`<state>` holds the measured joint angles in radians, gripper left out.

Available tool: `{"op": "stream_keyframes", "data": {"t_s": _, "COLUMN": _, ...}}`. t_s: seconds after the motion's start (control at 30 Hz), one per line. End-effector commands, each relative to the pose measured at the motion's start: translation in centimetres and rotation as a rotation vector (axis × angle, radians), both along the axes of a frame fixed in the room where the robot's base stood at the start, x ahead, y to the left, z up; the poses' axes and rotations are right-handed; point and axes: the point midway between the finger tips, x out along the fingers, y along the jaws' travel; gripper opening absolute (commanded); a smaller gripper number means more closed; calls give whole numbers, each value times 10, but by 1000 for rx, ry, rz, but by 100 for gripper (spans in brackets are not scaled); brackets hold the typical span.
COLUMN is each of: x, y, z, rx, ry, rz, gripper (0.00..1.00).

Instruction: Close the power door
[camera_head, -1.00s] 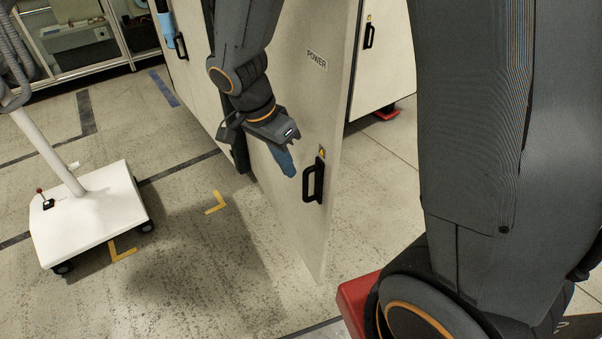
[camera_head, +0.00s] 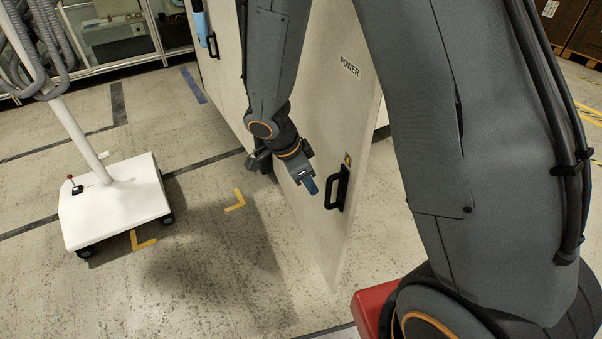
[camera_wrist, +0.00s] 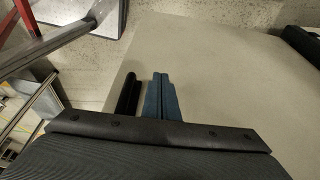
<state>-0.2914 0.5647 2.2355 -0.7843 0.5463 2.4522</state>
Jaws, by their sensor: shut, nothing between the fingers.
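The power door (camera_head: 325,130) is a tall beige panel with a POWER label, standing ajar, angled out from the cabinet. Its black handle (camera_head: 338,190) sits near the free edge, below a small yellow sticker. My gripper (camera_head: 311,186) has blue fingers, shut and empty, close to the door's face just left of the handle. In the wrist view the shut fingers (camera_wrist: 160,97) lie side by side over the beige panel (camera_wrist: 225,80), with a black bar, apparently the handle (camera_wrist: 129,93), to their left. I cannot tell whether the fingers touch the door.
A white wheeled cart (camera_head: 115,205) with a pole and hoses stands at the left. The floor between cart and door is clear, with yellow corner marks (camera_head: 235,200). A red block (camera_head: 372,305) is at the bottom, beside my arm.

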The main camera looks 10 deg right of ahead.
Motion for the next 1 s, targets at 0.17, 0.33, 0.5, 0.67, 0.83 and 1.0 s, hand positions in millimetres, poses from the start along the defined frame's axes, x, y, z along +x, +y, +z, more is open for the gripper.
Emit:
{"op": "stream_keyframes", "data": {"t_s": 0.17, "x": 2, "y": -22, "z": -9, "rx": 0, "ry": 1, "rz": -4, "gripper": 0}}
{"op": "stream_keyframes", "data": {"t_s": 0.33, "x": 4, "y": -37, "z": -9, "rx": 1, "ry": 0, "rz": 0, "gripper": 0}}
{"op": "stream_keyframes", "data": {"t_s": 0.5, "x": 5, "y": -43, "z": -10, "rx": 0, "ry": 0, "rz": 2, "gripper": 0}}
{"op": "stream_keyframes", "data": {"t_s": 0.67, "x": 6, "y": -43, "z": -10, "rx": 1, "ry": 0, "rz": 2, "gripper": 0}}
{"op": "stream_keyframes", "data": {"t_s": 0.83, "x": 6, "y": -39, "z": -10, "rx": 1, "ry": 0, "rz": 4, "gripper": 0}}
{"op": "stream_keyframes", "data": {"t_s": 1.0, "x": 7, "y": -51, "z": -11, "rx": 0, "ry": -1, "rz": 30, "gripper": 0}}
